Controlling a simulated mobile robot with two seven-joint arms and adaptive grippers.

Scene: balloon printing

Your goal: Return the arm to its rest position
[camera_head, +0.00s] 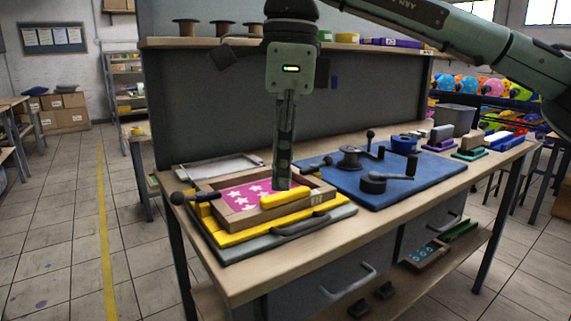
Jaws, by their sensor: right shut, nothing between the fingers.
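My right arm comes in from the upper right. My right gripper (282,183) points straight down, shut and empty, over the printing frame (237,226). Its tip overlaps the pink star-patterned screen (235,197) in the picture; I cannot tell whether it touches. A yellow bar (285,199) lies on the frame just by the tip. The frame has wooden sides and a yellow edge, and rests on a grey base on the workbench. My left gripper is not in view.
A blue mat (350,192) with dark crank-like tools lies right of the frame. Small blocks, a grey bin (455,118) and a blue tape roll stand farther right. A grey back panel (210,95) with a shelf rises behind. The floor at left is clear.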

